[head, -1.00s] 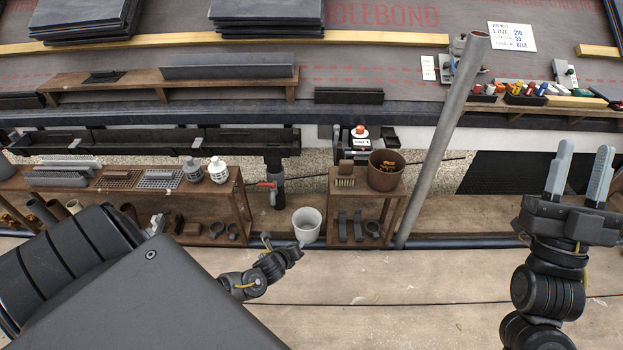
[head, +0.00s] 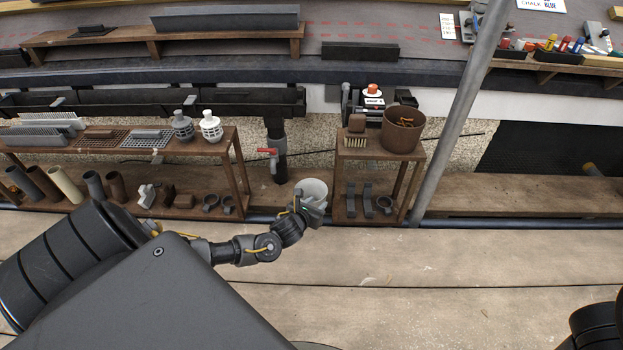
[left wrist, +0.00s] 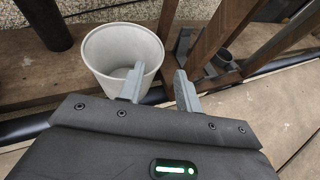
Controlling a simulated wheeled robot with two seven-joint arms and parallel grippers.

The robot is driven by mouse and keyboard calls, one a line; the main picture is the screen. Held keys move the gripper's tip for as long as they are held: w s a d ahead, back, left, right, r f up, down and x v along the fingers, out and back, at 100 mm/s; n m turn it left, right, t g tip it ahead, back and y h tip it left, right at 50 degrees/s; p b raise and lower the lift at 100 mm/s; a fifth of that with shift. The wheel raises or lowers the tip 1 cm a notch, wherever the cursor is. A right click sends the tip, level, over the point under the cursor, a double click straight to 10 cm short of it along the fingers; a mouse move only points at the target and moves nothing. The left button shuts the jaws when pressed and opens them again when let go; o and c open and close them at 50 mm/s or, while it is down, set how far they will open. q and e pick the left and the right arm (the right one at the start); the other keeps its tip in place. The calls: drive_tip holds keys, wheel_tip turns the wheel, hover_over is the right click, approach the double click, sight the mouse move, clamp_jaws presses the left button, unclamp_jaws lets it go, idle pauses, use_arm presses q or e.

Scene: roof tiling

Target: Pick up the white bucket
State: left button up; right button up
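The white bucket (head: 313,188) stands upright on the floor plank between the two low wooden shelves, and it is empty as far as I can see. It fills the upper left of the left wrist view (left wrist: 108,50). My left gripper (head: 314,206) is at the bucket's near side and hides part of it. In the left wrist view its fingers (left wrist: 160,78) are apart: the left finger overlaps the bucket's opening, and the right finger is outside its right wall. I cannot tell whether either touches. My right gripper is out of view.
A small wooden shelf (head: 376,158) with a brown bucket (head: 403,130) stands just right of the white bucket. A longer shelf (head: 228,140) is at the left. A downpipe with a red handle (head: 268,152) is behind. A grey pole (head: 462,110) leans farther right. The front floor is clear.

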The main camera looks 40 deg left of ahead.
sight(322, 200)
use_arm(q)
drive_tip(key=shift+w+a+f, duration=0.1)
drive_tip(key=shift+w+f, duration=0.15)
drive_tip(key=shift+w, duration=0.3)
drive_tip(key=b+x, duration=0.3)
drive_tip(key=x, duration=0.1)
drive_tip(key=shift+w+f+b, duration=0.1)
drive_tip(key=shift+f+b, duration=0.2)
drive_tip(key=shift+b, duration=0.05)
drive_tip(key=shift+w+a, duration=0.15)
drive_tip(key=shift+w, duration=0.35)
clamp_jaws()
